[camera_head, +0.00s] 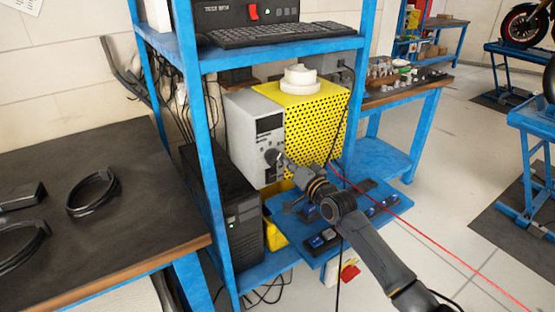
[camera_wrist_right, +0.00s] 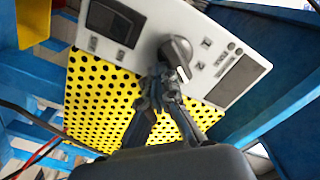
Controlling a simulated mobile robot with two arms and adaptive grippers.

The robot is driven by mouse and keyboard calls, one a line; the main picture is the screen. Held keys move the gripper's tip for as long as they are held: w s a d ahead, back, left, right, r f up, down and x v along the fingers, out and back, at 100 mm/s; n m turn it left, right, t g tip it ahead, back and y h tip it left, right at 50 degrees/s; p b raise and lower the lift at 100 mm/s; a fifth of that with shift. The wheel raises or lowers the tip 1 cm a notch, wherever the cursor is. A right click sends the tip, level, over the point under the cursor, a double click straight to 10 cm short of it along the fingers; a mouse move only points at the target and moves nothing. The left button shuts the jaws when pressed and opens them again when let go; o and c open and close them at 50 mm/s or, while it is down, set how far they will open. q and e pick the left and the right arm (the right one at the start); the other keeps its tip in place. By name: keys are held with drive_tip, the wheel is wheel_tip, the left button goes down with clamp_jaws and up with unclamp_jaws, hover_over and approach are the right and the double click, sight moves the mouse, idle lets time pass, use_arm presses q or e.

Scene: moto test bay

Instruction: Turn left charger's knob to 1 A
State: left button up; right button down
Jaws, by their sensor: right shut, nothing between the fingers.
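A charger with a light grey front panel (camera_head: 241,121) and a yellow perforated cover (camera_head: 318,112) stands on the rack shelf. Its dark round knob (camera_head: 271,156) sits low on the panel. In the right wrist view the knob (camera_wrist_right: 177,50) shows large, with a pale mark at its edge; the dial lettering is too small to read. My right gripper (camera_head: 283,160) is at the panel, close by the knob. In the wrist view its fingers (camera_wrist_right: 163,80) are shut and empty, with tips at the knob's edge; contact cannot be told. My left gripper is out of view.
Blue rack posts (camera_head: 204,150) flank the charger, with a keyboard (camera_head: 268,34) on the shelf above. A black tower unit (camera_head: 232,210) stands at left. A blue tray (camera_head: 295,215) with small parts lies below my right arm. A dark bench (camera_head: 100,220) is at left.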

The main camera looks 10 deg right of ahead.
drive_tip(key=shift+w+a+r+p, duration=0.15)
drive_tip(key=shift+r+p, duration=0.15)
drive_tip(key=shift+r, duration=0.55)
drive_tip(key=shift+r+p, duration=0.45)
drive_tip(key=shift+p, duration=0.05)
drive_tip(key=shift+a+f, duration=0.1)
drive_tip(key=shift+a, duration=0.05)
idle(0.4)
drive_tip(key=shift+r+p, duration=0.2)
drive_tip(key=shift+p, duration=0.15)
drive_tip(key=shift+a+f, duration=0.15)
drive_tip(key=shift+a, duration=0.15)
drive_tip(key=shift+p, duration=0.3)
drive_tip(key=shift+f, duration=0.3)
drive_tip(key=p+v, duration=0.4)
drive_tip(key=v, duration=0.4)
drive_tip(key=shift+d+f, duration=0.2)
drive_tip(key=shift+d, duration=0.1)
idle(0.3)
